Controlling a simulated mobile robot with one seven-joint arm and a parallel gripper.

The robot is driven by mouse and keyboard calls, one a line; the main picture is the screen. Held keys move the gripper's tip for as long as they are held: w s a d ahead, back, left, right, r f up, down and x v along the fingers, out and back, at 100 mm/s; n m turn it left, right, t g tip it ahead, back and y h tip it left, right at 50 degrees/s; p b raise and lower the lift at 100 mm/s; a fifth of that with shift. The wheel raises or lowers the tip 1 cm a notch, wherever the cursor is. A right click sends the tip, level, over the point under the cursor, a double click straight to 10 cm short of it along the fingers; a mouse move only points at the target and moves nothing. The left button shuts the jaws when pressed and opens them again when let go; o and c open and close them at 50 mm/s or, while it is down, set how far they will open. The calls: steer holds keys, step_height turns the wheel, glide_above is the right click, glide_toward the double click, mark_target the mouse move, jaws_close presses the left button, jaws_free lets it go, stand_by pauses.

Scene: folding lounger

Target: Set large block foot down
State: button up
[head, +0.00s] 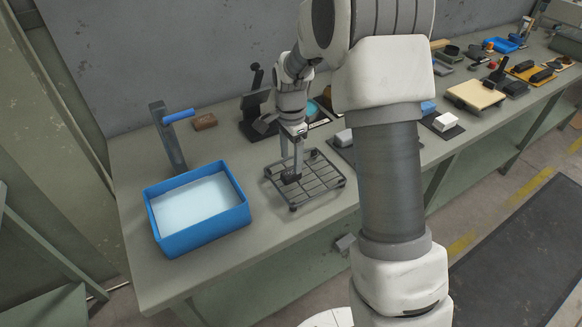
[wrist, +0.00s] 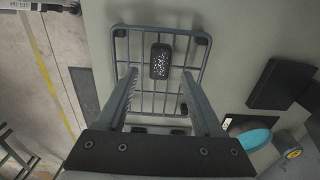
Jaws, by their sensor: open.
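A small dark block with pale speckles, which looks like the block foot, lies on the wire rack (wrist: 140,60) in the wrist view (wrist: 160,61). It also shows as a dark shape on the rack (head: 325,182) in the head view (head: 291,178). My gripper (wrist: 160,74) is open, its two fingers apart on either side of the block, with visible gaps to both. Whether the fingertips touch the rack wires cannot be told.
A blue tub (head: 202,234) of pale liquid stands left of the rack. A blue-handled upright tool (head: 170,140) and a brown block (head: 204,121) are behind it. A dark stand (head: 256,118) is behind my gripper. Several tools and blocks line the bench rightward. The bench's front edge is close to the rack.

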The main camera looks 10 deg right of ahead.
mark_target(291, 173)
steer(key=s+r+n+t, duration=0.1)
steer(key=s+r+n, duration=0.2)
steer(key=s+r, duration=0.5)
steer(key=s+r+n+t, duration=0.2)
steer(key=s+r+n, duration=0.2)
steer(key=r, duration=0.7)
steer(key=s+r+n+t, duration=0.1)
steer(key=s+n, duration=0.6)
steer(key=s, duration=0.8)
steer(key=shift+d+r+t, duration=0.25)
steer(key=shift+d+t, duration=0.05)
steer(key=shift+t, duration=0.5)
